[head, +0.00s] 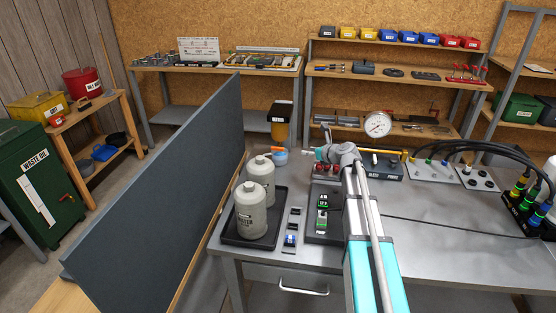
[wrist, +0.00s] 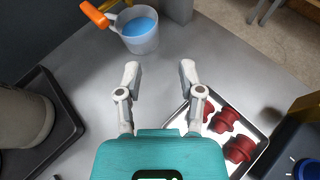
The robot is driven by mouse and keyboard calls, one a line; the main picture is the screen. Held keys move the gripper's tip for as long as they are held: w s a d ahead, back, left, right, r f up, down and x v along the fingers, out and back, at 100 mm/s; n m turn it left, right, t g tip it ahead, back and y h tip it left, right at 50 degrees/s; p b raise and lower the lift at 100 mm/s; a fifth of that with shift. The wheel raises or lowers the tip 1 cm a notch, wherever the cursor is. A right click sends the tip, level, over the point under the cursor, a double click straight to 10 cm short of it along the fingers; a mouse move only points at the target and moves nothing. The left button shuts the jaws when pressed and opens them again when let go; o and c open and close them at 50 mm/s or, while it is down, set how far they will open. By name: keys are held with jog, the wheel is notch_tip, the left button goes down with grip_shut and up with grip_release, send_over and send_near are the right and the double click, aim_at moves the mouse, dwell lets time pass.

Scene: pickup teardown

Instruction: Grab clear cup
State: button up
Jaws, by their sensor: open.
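The clear cup (wrist: 140,42) stands on the grey bench top at the top of the wrist view, with blue inside it. In the head view the cup (head: 280,158) is small, at the bench's far left corner, left of my arm's end. My gripper (wrist: 160,72) is open and empty. Its two fingers point towards the cup from below it in the wrist view, with bare bench between. In the head view my arm hides part of the gripper.
A metal tray (wrist: 262,124) with red parts lies close to the right finger. A black tray (head: 230,238) holds two pale bottles (head: 250,214), left of my arm. A filter unit with a yellow bowl (head: 281,127) stands behind the cup. A dark panel (head: 165,185) borders the bench at left.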

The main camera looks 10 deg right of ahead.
aim_at(275, 157)
jog(key=b+x, duration=0.2)
jog(key=x, duration=0.5)
jog(key=shift+f+b, duration=0.15)
jog(key=shift+b, duration=0.15)
jog(key=shift+w+a, duration=0.3)
jog(key=shift+w, duration=0.05)
jog(key=shift+f, duration=0.1)
jog(key=shift+s+a+b+x, duration=0.1)
jog(key=shift+b+x, duration=0.5)
jog(key=shift+x, duration=0.7)
jog(key=shift+s+a+b+x, duration=0.15)
jog(key=shift+b+x, duration=0.45)
jog(key=shift+x, duration=0.7)
jog(key=shift+f, duration=0.1)
jog(key=shift+c, duration=0.2)
grip_shut()
